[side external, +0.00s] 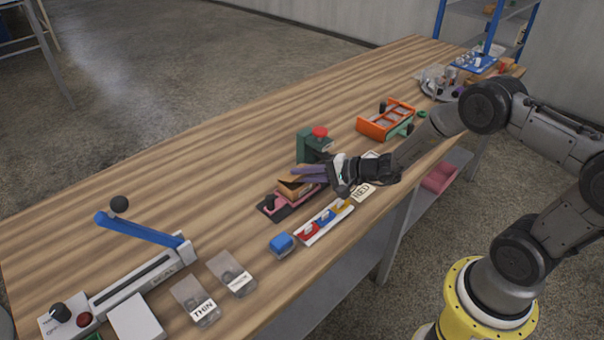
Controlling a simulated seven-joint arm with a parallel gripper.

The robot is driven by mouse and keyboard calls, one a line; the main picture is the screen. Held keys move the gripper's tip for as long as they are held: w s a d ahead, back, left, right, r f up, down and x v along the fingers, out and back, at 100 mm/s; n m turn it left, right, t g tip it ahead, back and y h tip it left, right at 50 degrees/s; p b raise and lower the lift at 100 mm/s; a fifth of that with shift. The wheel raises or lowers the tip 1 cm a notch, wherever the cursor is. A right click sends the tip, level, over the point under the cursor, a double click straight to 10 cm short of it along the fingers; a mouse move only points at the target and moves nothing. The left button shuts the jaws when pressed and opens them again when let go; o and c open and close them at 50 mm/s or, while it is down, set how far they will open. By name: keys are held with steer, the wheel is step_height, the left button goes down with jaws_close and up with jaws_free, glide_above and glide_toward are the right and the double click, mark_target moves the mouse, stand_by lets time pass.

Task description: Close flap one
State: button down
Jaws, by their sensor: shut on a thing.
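A small brown box (294,187) with raised, tilted flaps stands on a dark pinkish base on the wooden table. My gripper (306,174) reaches in from the right, with its purple-grey fingers at the upper right of the box. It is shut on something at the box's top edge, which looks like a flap. The fingers and hand hide part of the box, and which flap this is cannot be told at this size.
A green stand with a red button (320,132) is close behind my gripper. A tray of coloured blocks (324,222) and a blue cube (281,244) lie in front. An orange rack (385,120) stands behind right. A blue lever (142,233) is at left. The table's far left is clear.

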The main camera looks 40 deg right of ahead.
stand_by(0.3)
steer(key=c, duration=1.1)
jaws_free()
steer(key=shift+o, duration=0.2)
steer(key=shift+r, duration=0.1)
steer(key=shift+w+r+g, duration=0.2)
steer(key=shift+r+g, duration=0.1)
steer(key=shift+g, duration=0.5)
steer(key=shift+w+r+m+g+h, duration=0.15)
steer(key=shift+w+r+m+g, duration=0.1)
steer(key=shift+g, duration=0.5)
steer(key=shift+w+r+m+g+h, duration=0.1)
steer(key=shift+w+r+m+g, duration=0.15)
steer(key=shift+g, duration=0.45)
steer(key=shift+w+r+m+g+h, duration=0.2)
steer(key=shift+r+m+g, duration=0.1)
steer(key=shift+g, duration=0.45)
steer(key=v, duration=1.4)
steer(key=s+a+r+n, duration=0.2)
steer(key=a+r, duration=0.2)
steer(key=r, duration=0.4)
steer(key=s+a+r+n, duration=0.2)
steer(key=a+r, duration=0.2)
steer(key=r, duration=0.4)
steer(key=shift+s+n+t+h, duration=0.25)
steer(key=shift+n+t+h, duration=0.05)
steer(key=shift+h, duration=0.05)
